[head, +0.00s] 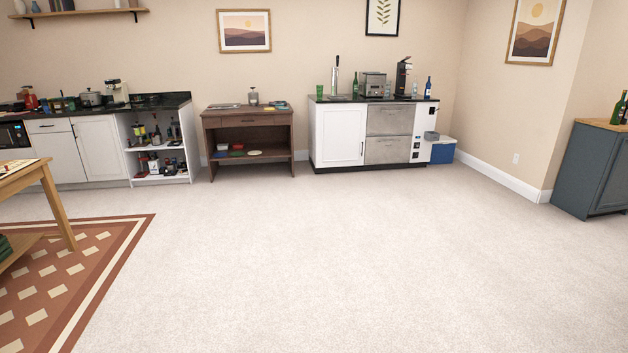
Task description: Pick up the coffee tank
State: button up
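I cannot tell for sure which thing is the coffee tank, as everything is far off and small. A small grey pot-like vessel with a knob on top (253,96) stands upright on the brown wooden table (222,123) at the back wall. A tall black machine, perhaps a coffee maker (402,76), stands on the dark-topped white bar unit (338,133) right of that table. My gripper is not in view.
Wide pale carpet (330,260) lies clear ahead. A wooden table (50,195) stands at the left on a patterned rug (75,290). A blue box (443,152) sits beside the bar unit. A blue-grey cabinet (590,165) with green bottles stands at the right.

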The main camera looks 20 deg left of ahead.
aim_at(109, 92)
jog(key=i+j+u, duration=0.25)
jog(key=j+u, duration=0.15)
jog(key=i+j+u, duration=0.25)
jog(key=j+u, duration=0.15)
jog(key=i+j+u, duration=0.3)
jog(key=u, duration=0.15)
jog(key=i+j+u, duration=0.15)
jog(key=i+u, duration=0.55)
jog(key=i, duration=6.4)
jog(key=i+u, duration=0.2)
jog(key=i, duration=0.3)
jog(key=i+l+u, duration=0.15)
jog(key=i, duration=0.3)
jog(key=i+l+u, duration=0.2)
jog(key=i, duration=0.3)
